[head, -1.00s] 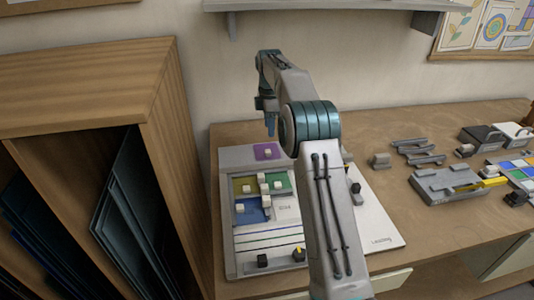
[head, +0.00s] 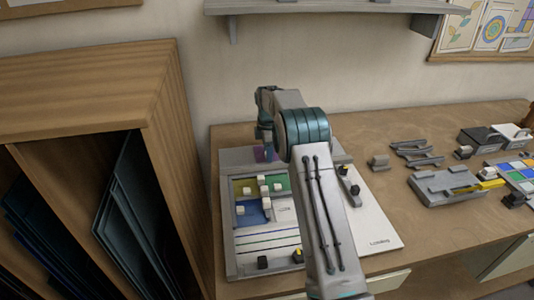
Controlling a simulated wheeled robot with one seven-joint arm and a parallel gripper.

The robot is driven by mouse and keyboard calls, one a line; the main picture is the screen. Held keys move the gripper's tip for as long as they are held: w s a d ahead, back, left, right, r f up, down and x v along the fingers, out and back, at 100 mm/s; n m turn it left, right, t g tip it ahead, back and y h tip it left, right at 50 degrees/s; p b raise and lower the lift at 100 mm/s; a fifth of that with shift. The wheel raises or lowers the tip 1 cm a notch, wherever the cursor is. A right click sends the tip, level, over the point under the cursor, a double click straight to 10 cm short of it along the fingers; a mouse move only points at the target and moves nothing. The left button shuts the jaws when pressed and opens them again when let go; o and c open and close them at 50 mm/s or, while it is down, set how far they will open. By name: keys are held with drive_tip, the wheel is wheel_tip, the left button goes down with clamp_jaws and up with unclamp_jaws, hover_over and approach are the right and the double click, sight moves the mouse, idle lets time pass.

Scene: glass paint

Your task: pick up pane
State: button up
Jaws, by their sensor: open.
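Several coloured glass panes with small pale knobs lie on a flat board (head: 360,234) on the bench. A purple pane (head: 259,154) is at the board's back edge, mostly hidden behind my gripper (head: 265,146). A yellow-green pane (head: 239,186), a green pane (head: 284,183) and a blue pane (head: 247,216) lie closer to the front. My gripper points down, low over the purple pane, open. Its fingertips are small and partly overlap the pane, so I cannot tell whether they touch its knob.
A wooden rack (head: 165,125) with dark sheets stands left of the bench. A grey tool block (head: 440,187), grey holders (head: 413,148) and a tray of coloured squares (head: 520,170) are at right. A wall shelf (head: 330,7) hangs above.

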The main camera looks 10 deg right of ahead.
clamp_jaws()
drive_tip(key=shift+r, duration=0.15)
